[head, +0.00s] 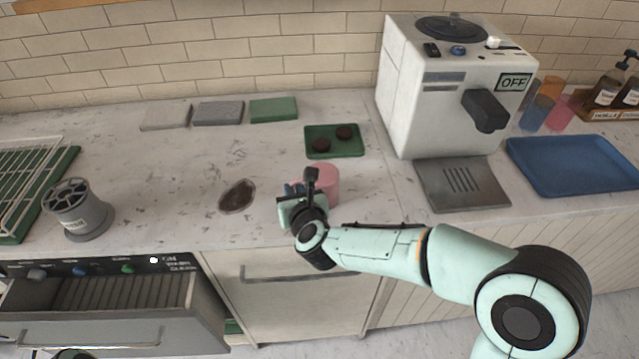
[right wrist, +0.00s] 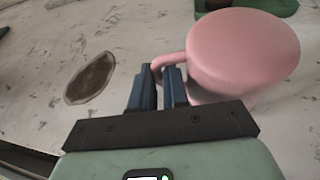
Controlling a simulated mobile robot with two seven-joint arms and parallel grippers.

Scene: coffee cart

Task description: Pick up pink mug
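The pink mug (head: 323,181) stands on the counter in front of the small green tray. A smooth, closed pink face is up, so it looks upside down. In the right wrist view the mug (right wrist: 243,50) is at the upper right, its handle pointing left. My right gripper (head: 294,191) is at the mug's left side. In the right wrist view its two dark blue fingers (right wrist: 158,82) are close together with the handle between them, and it looks shut on the handle. The mug appears to rest on the counter.
The green tray (head: 334,153) with two dark pucks lies behind the mug. A dark stain (head: 237,196) is to the left. The coffee machine (head: 432,85) stands at the right, near a blue tray (head: 580,165). A grey container (head: 77,209) stands at the left, above an open drawer (head: 110,310).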

